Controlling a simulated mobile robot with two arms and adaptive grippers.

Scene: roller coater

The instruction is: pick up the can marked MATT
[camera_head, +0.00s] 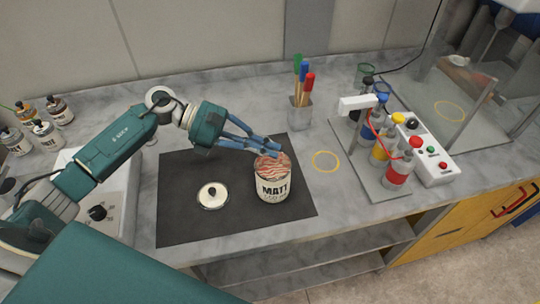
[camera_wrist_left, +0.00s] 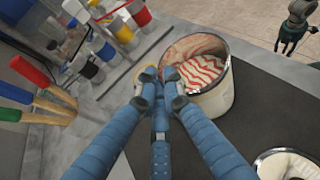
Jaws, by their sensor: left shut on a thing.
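The can marked MATT (camera_head: 272,188) stands upright and open on the black mat (camera_head: 180,225), with red and white streaks inside. It also shows in the left wrist view (camera_wrist_left: 215,95). Its lid (camera_head: 212,196) lies flat on the mat to the left, and part of it shows in the wrist view (camera_wrist_left: 288,168). My left gripper (camera_head: 277,149) reaches from the left to the can's far rim. In the wrist view the blue fingers (camera_wrist_left: 160,84) are shut on the can at its rim; the exact contact is partly hidden.
A pen holder (camera_head: 300,114) stands behind the mat. To the right are a yellow ring (camera_head: 326,161) and a rack of coloured bottles (camera_head: 380,150) with a control box (camera_head: 430,158). Several small jars (camera_head: 45,133) stand at the far left. The front worktop edge is close to the mat.

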